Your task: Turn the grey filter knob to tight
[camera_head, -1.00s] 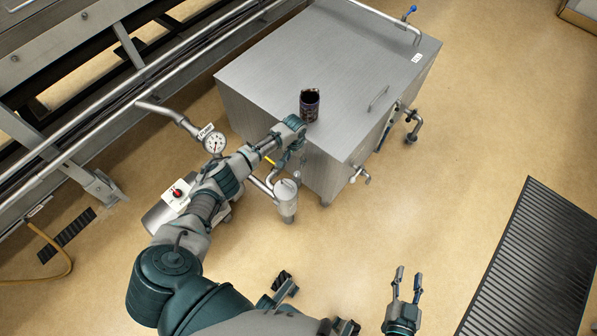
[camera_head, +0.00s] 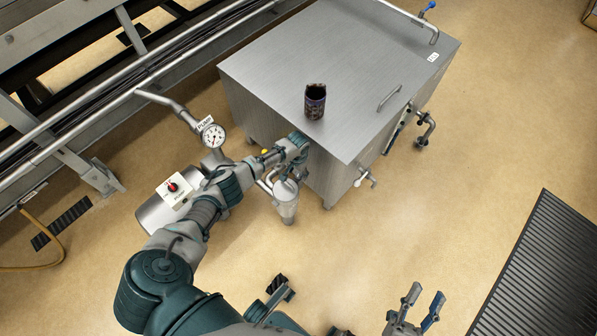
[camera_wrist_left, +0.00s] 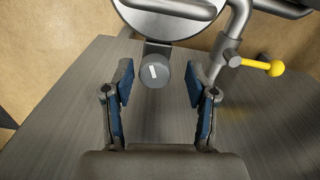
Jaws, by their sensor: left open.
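The grey filter knob (camera_wrist_left: 153,73) is a small round knob with a white bar mark, seen in the left wrist view. The mark stands nearly upright, tilted slightly. My left gripper (camera_wrist_left: 160,84) is open, with one blue-padded finger to each side of the knob and visible gaps between. In the head view the knob is hidden by my left arm. The steel filter housing (camera_head: 286,207) stands just below my left wrist there. My right gripper (camera_head: 424,300) is open and empty at the bottom of the head view, over the floor.
A large steel tank (camera_head: 340,70) with a dark cup (camera_head: 315,101) on top stands behind. A pressure gauge (camera_head: 214,136) and a pump (camera_head: 165,205) with a red switch are left of the filter.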

